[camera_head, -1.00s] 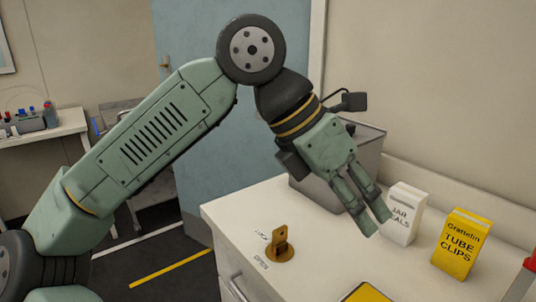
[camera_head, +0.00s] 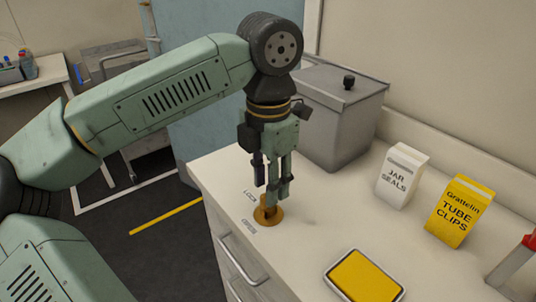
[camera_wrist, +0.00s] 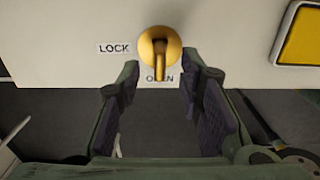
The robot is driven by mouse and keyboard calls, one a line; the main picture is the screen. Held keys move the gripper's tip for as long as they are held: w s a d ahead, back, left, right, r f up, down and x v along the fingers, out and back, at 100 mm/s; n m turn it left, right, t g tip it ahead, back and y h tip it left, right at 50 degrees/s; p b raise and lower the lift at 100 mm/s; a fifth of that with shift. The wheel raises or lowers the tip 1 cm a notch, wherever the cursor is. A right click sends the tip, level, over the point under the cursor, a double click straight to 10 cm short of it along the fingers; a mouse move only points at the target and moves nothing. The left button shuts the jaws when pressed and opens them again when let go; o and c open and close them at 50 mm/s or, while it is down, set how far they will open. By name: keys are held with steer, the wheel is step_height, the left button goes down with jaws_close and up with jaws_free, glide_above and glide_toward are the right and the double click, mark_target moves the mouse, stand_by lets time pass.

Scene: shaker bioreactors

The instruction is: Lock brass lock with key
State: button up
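The brass lock (camera_head: 267,215) is a round disc on the white counter near its front left corner. In the wrist view the lock (camera_wrist: 150,42) shows at top centre, with the gold key (camera_wrist: 160,68) standing in it and its flat bow pointing toward the OPEN label (camera_wrist: 159,78). The LOCK label (camera_wrist: 114,48) is to the left. My gripper (camera_head: 278,193) points down right at the lock and hides most of the key in the head view. In the wrist view its fingers (camera_wrist: 160,85) are spread on either side of the key; I see no contact.
A grey lidded bin (camera_head: 340,115) stands behind my gripper. A white JAR SEALS box (camera_head: 400,177), a yellow TUBE CLIPS box (camera_head: 455,212) and a yellow-topped tray (camera_head: 365,277) are to the right. The counter's front edge with drawer handles (camera_head: 240,262) is close to the lock.

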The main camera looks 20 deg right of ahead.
steer(key=shift+f, duration=1.45)
jaws_close()
